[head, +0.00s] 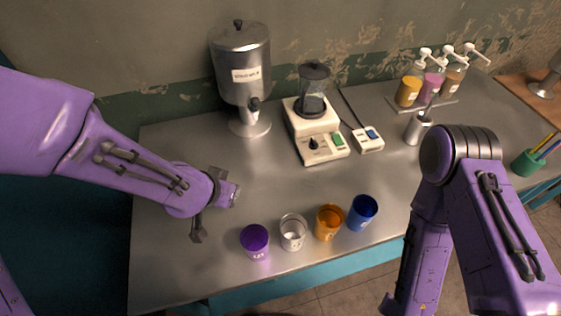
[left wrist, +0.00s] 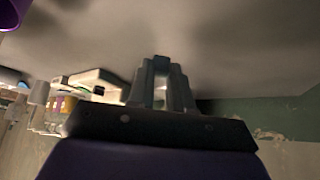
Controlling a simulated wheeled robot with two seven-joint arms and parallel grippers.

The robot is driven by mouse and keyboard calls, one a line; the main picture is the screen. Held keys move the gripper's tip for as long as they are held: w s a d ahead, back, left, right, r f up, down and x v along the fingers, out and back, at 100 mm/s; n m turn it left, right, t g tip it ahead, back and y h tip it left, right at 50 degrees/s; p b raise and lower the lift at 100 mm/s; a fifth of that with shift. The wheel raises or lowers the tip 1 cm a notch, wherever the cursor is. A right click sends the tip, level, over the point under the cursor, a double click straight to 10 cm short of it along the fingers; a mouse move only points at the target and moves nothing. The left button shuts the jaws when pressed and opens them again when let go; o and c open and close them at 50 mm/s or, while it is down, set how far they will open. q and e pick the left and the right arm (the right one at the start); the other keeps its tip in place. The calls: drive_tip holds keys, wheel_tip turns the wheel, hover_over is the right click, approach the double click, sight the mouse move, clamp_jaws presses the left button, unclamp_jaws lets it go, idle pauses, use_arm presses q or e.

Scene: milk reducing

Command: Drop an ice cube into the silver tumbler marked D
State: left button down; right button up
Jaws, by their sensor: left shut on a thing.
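The silver tumbler (head: 293,233) stands upright near the front edge of the counter, between a purple cup (head: 255,243) and an orange cup (head: 329,223). The mark on its side is too small to read. My left gripper (head: 236,194) is above the counter, left of and behind the tumbler, apart from it. In the left wrist view its fingers (left wrist: 161,88) are close together on something small. I cannot make out what it is, and no ice cube shows clearly. My right gripper is out of view; only the right arm shows.
A blue cup (head: 362,212) ends the front row. Behind stand a steel dispenser (head: 240,75), a blender (head: 314,115), a small scale (head: 367,139) and pump bottles (head: 434,80). Another metal cup (head: 416,129) is beside my right arm. The counter's middle (head: 270,185) is clear.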

use_arm(q)
drive_tip(key=s+d+r+m+g+h+p, duration=0.2)
drive_tip(key=s+d+r+m+p, duration=0.3)
drive_tip(key=d+r, duration=0.15)
drive_tip(key=s+d+r+m+g+h+p, duration=0.2)
drive_tip(key=s+d+r+m+p, duration=0.2)
drive_tip(key=d+r+m, duration=0.3)
drive_tip(key=shift+n, duration=0.7)
drive_tip(key=f, duration=0.4)
drive_tip(key=shift+a+f, duration=0.3)
drive_tip(key=shift+a, duration=0.05)
drive_tip(key=shift+w+f, duration=0.1)
drive_tip(key=shift+f, duration=0.1)
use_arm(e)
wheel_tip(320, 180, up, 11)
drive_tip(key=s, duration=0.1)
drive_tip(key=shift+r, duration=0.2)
use_arm(q)
drive_tip(key=c, duration=1)
unclamp_jaws()
drive_tip(key=shift+o, duration=0.2)
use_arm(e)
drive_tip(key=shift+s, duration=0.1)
use_arm(q)
drive_tip(key=shift+r, duration=0.1)
